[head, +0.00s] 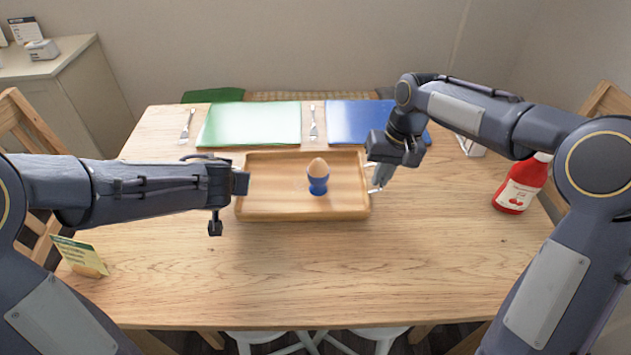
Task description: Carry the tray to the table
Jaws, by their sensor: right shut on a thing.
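The wooden tray (280,205) is over the middle of the table (300,265), level, resting on it or just above; I cannot tell which. A blue egg cup (318,186) with a brown egg (317,167) stands upright on the tray, right of its middle. My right gripper (376,178) is at the tray's right edge, shut on it. My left gripper (238,184) is at the tray's left edge; its fingertips are hidden, so its grip does not show.
Behind the tray lie a green placemat (250,124) and a blue placemat (358,122), with forks (313,124) beside them. A red ketchup bottle (521,185) stands at right, a small card (80,256) at left. The table's front is clear. Chairs flank the table.

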